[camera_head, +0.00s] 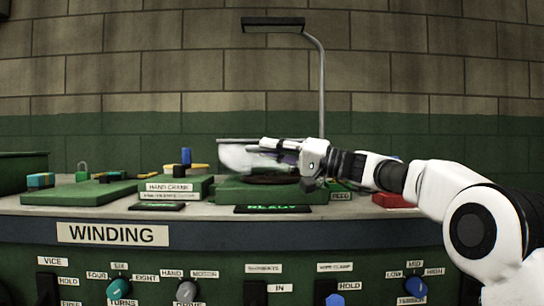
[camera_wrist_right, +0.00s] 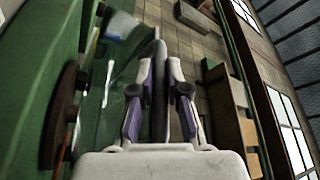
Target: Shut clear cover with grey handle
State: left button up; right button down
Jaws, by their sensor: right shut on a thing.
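The clear cover (camera_head: 238,158) stands raised and tilted over a green housing (camera_head: 230,192) on the bench. Its panel is pale and see-through, and its lower edge is partly hidden. My right gripper (camera_head: 276,148) reaches in from the right at the cover. In the right wrist view, my right gripper (camera_wrist_right: 159,75) is shut on the dark grey handle (camera_wrist_right: 159,100), which runs between its two fingers. The cover's clear sheet (camera_wrist_right: 108,85) shows to the left of the fingers there. My left gripper is not in view.
A dark round part (camera_head: 268,179) lies on the housing under the cover. A lamp post (camera_head: 321,90) rises behind. A hand-crank box (camera_head: 175,188), a green block (camera_head: 78,193) and a red block (camera_head: 392,200) share the bench. Knobs line the WINDING front panel (camera_head: 112,234).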

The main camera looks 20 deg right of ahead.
jog(key=f, duration=0.1)
jog(key=f+b, duration=0.2)
jog(key=shift+s+a+f, duration=0.1)
jog(key=shift+s+f, duration=0.15)
jog(key=shift+s, duration=0.05)
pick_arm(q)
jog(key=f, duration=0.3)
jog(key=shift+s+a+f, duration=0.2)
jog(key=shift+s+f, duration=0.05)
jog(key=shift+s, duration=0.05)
pick_arm(e)
jog(key=shift+a+f, duration=0.1)
jog(key=shift+f, duration=0.15)
jog(key=shift+f, duration=0.1)
jog(key=c, duration=1.2)
grip_release()
jog(key=shift+s, duration=0.1)
jog(key=shift+s+d, duration=0.15)
jog(key=shift+d, duration=0.3)
jog(key=v, duration=1.1)
